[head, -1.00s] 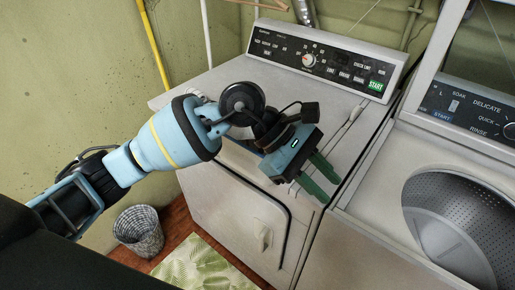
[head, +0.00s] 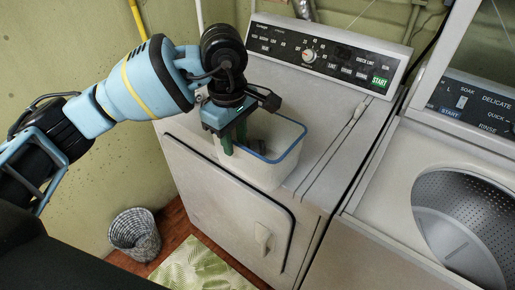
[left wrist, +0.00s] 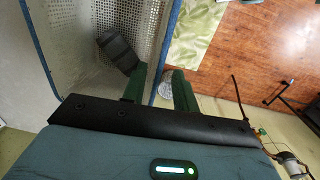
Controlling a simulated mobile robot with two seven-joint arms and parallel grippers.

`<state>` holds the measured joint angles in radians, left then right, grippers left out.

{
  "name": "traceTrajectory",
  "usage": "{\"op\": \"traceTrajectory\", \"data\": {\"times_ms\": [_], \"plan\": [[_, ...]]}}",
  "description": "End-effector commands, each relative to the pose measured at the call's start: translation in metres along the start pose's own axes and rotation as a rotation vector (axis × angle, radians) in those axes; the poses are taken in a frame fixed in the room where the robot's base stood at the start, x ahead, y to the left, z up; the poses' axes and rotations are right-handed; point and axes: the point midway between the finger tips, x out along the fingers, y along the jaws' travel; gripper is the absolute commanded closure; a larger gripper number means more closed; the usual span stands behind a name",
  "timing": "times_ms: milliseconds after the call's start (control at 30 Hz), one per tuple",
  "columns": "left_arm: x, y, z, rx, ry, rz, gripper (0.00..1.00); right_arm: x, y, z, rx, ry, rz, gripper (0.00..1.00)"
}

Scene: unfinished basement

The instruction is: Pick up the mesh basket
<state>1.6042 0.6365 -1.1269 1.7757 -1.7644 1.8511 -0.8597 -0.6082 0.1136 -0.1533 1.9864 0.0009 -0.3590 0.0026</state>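The mesh basket (head: 272,165) is a white rectangular tub with a blue rim, standing upright on top of the dryer near its front left. My left gripper (head: 234,145) points down at the basket's left end. In the left wrist view, the mesh basket (left wrist: 75,25) shows its perforated inside. There, my left gripper (left wrist: 160,75) is open, with one green finger inside the wall and the other outside it. A gap shows between the fingers, around the rim. A dark grey shape shows inside the basket; I cannot tell what it is. My right gripper is not in view.
The white dryer (head: 190,140) has a raised control panel (head: 325,55) behind the basket. A washer with an open drum (head: 460,225) stands to the right. A woven bin (head: 135,235) and a green patterned mat (head: 190,268) are on the floor.

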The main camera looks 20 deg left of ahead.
Motion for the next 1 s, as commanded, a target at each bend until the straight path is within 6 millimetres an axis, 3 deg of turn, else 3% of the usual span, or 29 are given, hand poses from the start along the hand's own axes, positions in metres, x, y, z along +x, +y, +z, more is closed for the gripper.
{"op": "traceTrajectory", "data": {"times_ms": [267, 600, 900, 1000], "plan": [[0.013, 0.001, 0.001, 0.000, -0.001, 0.000, 0.71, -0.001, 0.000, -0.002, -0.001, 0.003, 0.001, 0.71], [0.055, 0.004, 0.004, 0.001, -0.001, -0.001, 0.71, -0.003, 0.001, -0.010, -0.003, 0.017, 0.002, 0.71], [0.061, 0.005, 0.004, 0.001, -0.001, 0.001, 0.71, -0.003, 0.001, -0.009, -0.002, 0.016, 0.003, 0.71], [0.061, 0.005, 0.004, 0.001, -0.001, 0.001, 0.81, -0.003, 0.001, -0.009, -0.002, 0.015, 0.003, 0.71]]}}
